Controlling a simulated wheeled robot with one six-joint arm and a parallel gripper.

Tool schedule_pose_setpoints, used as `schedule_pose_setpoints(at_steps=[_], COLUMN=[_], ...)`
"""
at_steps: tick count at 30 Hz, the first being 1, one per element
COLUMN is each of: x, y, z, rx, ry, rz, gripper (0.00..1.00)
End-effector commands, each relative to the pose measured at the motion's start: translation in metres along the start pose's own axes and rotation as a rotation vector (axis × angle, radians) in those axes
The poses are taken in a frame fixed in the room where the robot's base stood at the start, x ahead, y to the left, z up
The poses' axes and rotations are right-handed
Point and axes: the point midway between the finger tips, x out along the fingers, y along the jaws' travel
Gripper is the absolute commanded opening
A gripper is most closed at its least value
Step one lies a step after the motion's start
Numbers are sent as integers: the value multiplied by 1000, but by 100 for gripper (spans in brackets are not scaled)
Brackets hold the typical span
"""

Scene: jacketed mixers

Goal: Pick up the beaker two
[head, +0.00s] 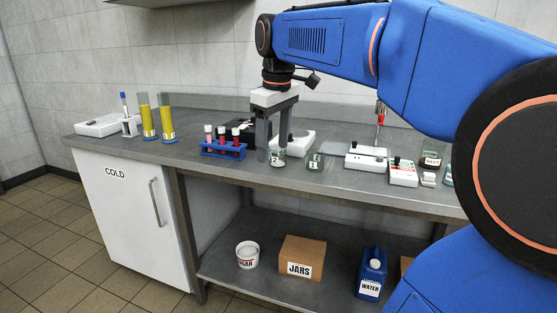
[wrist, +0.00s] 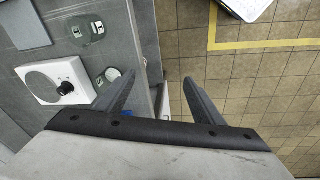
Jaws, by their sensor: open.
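Beaker two (head: 278,158), a small glass with a white label marked 2, stands on the grey bench near the front edge, just right of my gripper's lower finger in the head view. My gripper (head: 270,146) is open and empty, pointing down beside it. In the wrist view a small pale round vessel, apparently beaker two (wrist: 109,76), lies left of the left fingertip, outside the gap of my gripper (wrist: 160,68). A similar glass marked 1 (head: 315,161) stands to its right.
A white mixer (head: 298,144) stands close behind beaker two. A blue rack of red-filled tubes (head: 223,151) is to the left, and two yellow cylinders (head: 166,124) are farther left. A white device (head: 403,174) stands right. The bench drops off close in front.

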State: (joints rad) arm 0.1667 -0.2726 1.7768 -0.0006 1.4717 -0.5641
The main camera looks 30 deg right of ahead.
Motion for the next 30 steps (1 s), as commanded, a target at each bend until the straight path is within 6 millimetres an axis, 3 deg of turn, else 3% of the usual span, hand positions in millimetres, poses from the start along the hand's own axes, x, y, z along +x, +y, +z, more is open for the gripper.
schedule_pose_setpoints(at_steps=[6, 15, 23, 30], x=[-34, -58, -53, -14], y=[58, 115, 126, 122], z=[-45, -79, -83, -77], rx=[-113, -236, -265, -265], ry=[-62, -117, -129, -129], rz=[-39, -93, -109, -109], gripper=[62, 62, 62, 62])
